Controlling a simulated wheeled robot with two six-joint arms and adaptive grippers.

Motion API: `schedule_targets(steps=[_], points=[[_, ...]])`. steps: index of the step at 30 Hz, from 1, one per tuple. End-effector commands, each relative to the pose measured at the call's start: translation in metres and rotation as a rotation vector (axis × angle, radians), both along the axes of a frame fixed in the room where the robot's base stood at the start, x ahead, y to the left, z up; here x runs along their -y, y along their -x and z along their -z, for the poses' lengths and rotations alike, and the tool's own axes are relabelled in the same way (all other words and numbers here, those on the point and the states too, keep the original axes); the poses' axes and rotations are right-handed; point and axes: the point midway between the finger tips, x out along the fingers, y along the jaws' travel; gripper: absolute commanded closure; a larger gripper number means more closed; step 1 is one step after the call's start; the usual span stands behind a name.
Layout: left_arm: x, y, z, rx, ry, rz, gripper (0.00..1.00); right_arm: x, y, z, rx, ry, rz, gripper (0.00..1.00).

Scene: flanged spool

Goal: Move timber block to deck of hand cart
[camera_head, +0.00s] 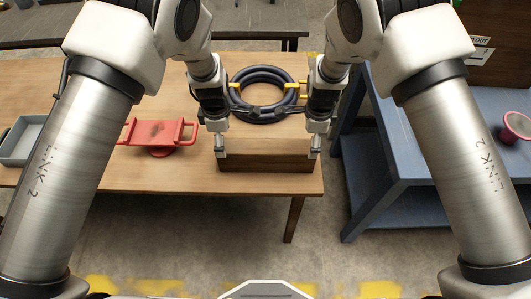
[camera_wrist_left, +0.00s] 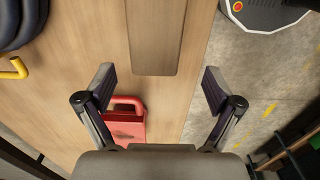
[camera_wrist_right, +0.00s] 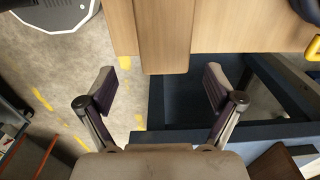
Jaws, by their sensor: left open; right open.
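The timber block (camera_head: 265,159) is a long brown piece lying left to right near the front edge of the wooden table. It also shows in the left wrist view (camera_wrist_left: 152,38) and the right wrist view (camera_wrist_right: 164,36). My left gripper (camera_head: 220,146) is open at its left end. My right gripper (camera_head: 315,146) is open at its right end. In each wrist view the block's end is centred between the spread fingers, with gaps on both sides. A blue framed stand (camera_head: 377,165) is right of the table; I cannot tell whether it is the hand cart.
On the wooden table (camera_head: 80,100), a black coiled ring with yellow clips (camera_head: 262,73) lies behind the block. A red handled piece (camera_head: 158,131) and a grey tray (camera_head: 22,151) are to the left. A pink flanged spool (camera_head: 517,126) is on the blue stand.

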Motion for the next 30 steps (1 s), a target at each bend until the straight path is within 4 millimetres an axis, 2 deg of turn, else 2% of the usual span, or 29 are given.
schedule_targets(steps=[5, 15, 19, 26, 27, 29, 30], points=[[0.0, 0.0, 0.016, -0.003, 0.0, 0.001, 0.08, 0.0, 0.0, 0.016, -0.003, 0.0, 0.001, 0.08], [0.0, 0.0, 0.069, -0.001, 0.0, 0.001, 0.08, 0.0, 0.0, 0.069, -0.001, 0.0, -0.001, 0.08], [0.0, -0.001, 0.077, 0.0, 0.0, 0.0, 0.08, 0.001, 0.0, 0.077, 0.0, 0.0, 0.001, 0.08], [0.0, -0.001, 0.078, 0.001, 0.0, 0.0, 0.08, 0.001, -0.001, 0.078, 0.0, 0.0, 0.0, 0.08], [0.0, -0.001, 0.078, 0.0, 0.0, 0.0, 0.12, 0.001, -0.001, 0.078, 0.0, 0.0, 0.0, 0.12], [0.0, -0.001, 0.078, 0.0, 0.0, 0.0, 0.33, 0.001, -0.001, 0.078, 0.0, 0.0, 0.0, 0.33], [0.0, -0.001, 0.078, 0.0, 0.0, 0.0, 0.47, 0.001, -0.001, 0.078, 0.0, 0.0, 0.0, 0.47]])
